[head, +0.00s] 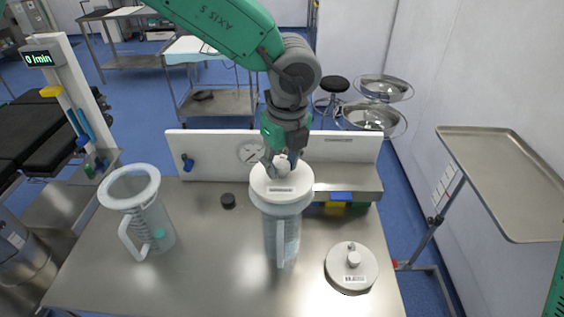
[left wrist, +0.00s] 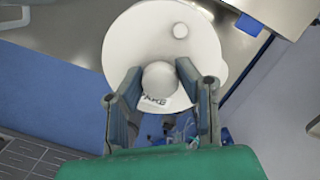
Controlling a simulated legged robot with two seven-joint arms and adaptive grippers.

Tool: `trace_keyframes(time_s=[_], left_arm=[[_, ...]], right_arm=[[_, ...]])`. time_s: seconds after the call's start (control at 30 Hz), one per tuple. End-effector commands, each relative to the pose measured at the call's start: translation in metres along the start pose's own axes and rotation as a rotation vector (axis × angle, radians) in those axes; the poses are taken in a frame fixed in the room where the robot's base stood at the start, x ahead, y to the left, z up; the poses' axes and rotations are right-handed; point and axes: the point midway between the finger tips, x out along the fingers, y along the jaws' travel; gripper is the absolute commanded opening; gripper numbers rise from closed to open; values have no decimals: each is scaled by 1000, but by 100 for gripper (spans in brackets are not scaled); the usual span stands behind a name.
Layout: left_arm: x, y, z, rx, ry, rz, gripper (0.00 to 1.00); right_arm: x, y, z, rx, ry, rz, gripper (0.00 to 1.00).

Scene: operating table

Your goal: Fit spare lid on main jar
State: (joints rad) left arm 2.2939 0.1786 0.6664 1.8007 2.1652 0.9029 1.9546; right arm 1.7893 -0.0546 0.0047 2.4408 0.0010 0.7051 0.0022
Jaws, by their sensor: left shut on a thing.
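My left gripper (head: 283,160) is shut on the knob of a white lid (head: 282,188), at the top of a clear, handled jar (head: 283,240) in the middle of the table. In the left wrist view the knob (left wrist: 160,78) sits between the two fingers (left wrist: 162,100). The lid looks level and lined up with the jar; I cannot tell whether it is seated or just above the rim. A second white lid (head: 352,268) lies flat on the table at right. Another clear jar (head: 143,210) stands open at left. No marking tells me which jar is main or which lid is spare. My right gripper is not in view.
The steel table (head: 210,270) has bare room between the jars. A small black cap (head: 228,200) lies between them. A white panel with a gauge (head: 249,152) runs along the back. A steel tray (head: 510,180) stands off to the right.

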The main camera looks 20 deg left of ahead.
Motion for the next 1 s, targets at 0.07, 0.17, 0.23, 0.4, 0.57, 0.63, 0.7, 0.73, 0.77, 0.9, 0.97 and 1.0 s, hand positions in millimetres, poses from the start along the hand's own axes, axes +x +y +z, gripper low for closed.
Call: trace_keyframes(time_s=[0.07,0.17,0.23,0.4,0.57,0.63,0.7,0.73,0.77,0.9,0.97,1.0], left_arm=[[0,0,0,0,0,-1,0],[0,0,0,0,0,-1,0],[0,0,0,0,0,0,0],[-1,0,0,0,1,0,0],[0,0,1,0,0,0,0],[0,0,1,0,0,0,0],[0,0,1,0,0,0,0],[0,0,1,0,0,0,0],[0,0,1,0,0,0,0],[2,0,0,0,0,0,0],[4,0,0,0,0,0,0],[5,0,0,0,0,0,0]], right_arm=[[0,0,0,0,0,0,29],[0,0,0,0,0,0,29],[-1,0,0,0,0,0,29],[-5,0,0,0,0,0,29],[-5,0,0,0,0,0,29],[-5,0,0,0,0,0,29],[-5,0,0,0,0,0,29],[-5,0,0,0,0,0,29],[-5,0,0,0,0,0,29],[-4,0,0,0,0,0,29],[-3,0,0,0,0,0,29],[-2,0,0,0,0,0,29]])
